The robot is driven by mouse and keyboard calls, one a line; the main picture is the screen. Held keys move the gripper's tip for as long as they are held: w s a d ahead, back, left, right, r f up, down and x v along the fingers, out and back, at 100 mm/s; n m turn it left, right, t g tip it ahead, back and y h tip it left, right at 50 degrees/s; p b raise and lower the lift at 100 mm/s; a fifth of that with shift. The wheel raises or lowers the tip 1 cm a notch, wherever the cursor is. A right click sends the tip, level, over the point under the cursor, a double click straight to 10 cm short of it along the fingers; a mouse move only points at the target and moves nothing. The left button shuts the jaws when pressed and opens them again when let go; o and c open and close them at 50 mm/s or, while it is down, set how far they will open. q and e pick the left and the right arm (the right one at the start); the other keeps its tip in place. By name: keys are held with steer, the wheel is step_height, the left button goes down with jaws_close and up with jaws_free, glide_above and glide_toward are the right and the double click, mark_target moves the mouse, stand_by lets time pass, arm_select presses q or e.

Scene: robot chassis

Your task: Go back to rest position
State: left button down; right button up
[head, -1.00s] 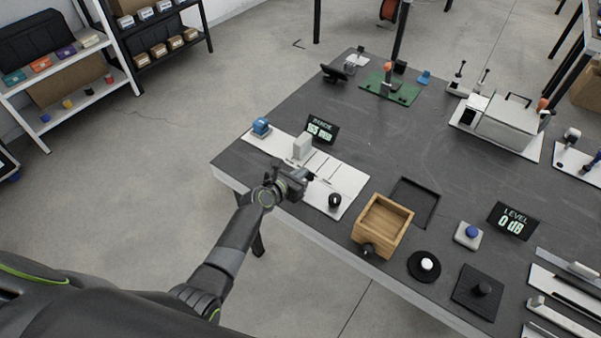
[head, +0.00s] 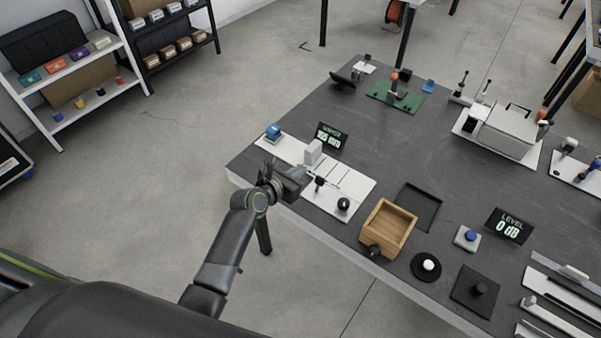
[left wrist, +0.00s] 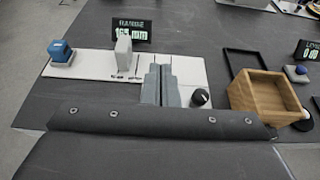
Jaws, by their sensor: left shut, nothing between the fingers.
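My left gripper (head: 300,174) is at the table's left front edge in the head view, beside the white slide plate (head: 347,187). In the left wrist view its fingers (left wrist: 160,84) are shut together, with nothing between them. They point toward the same white plate (left wrist: 88,66). On that plate are a grey-white block (head: 313,152), a blue device (head: 273,133) and a black knob (head: 343,204). My right gripper is in neither view.
The dark table (head: 300,115) carries a range display (head: 329,138), a wooden box (head: 388,230), a black tray frame (head: 418,205), a level display (head: 508,226) and a green board (head: 396,96). White shelves (head: 75,90) stand far left. The floor left of the table is clear.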

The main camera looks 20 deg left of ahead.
arm_select(q)
steer(key=s+a+f+m+g+y+b, duration=0.1)
steer(key=s+a+f+m+g+b, duration=0.15)
steer(key=s+f+m, duration=0.6)
steer(key=s+a+f+m+g+y+b, duration=0.1)
steer(key=s+a+f+m+g+y, duration=0.3)
steer(key=f, duration=1)
steer(key=s+a+f+m+h+b, duration=0.1)
steer(key=s+a+f+m+b, duration=0.15)
steer(key=s+f, duration=0.65)
steer(key=s+a+f+m+g+b, duration=0.1)
steer(key=s+f+m, duration=0.4)
steer(key=s, duration=0.4)
steer(key=s+a+f+m+g+y+b, duration=0.1)
steer(key=s+a+f+m+g+b, duration=0.1)
steer(key=s+f+m, duration=0.4)
steer(key=s+a+f+m+g+b, duration=0.1)
steer(key=s+f+m, duration=0.4)
steer(key=s, duration=0.9)
step_height(320, 180, down, 2)
steer(key=shift+s+a+f+m+g+y, duration=0.2)
steer(key=shift+s+a+m+g+y, duration=0.1)
steer(key=shift+a+g+y, duration=0.25)
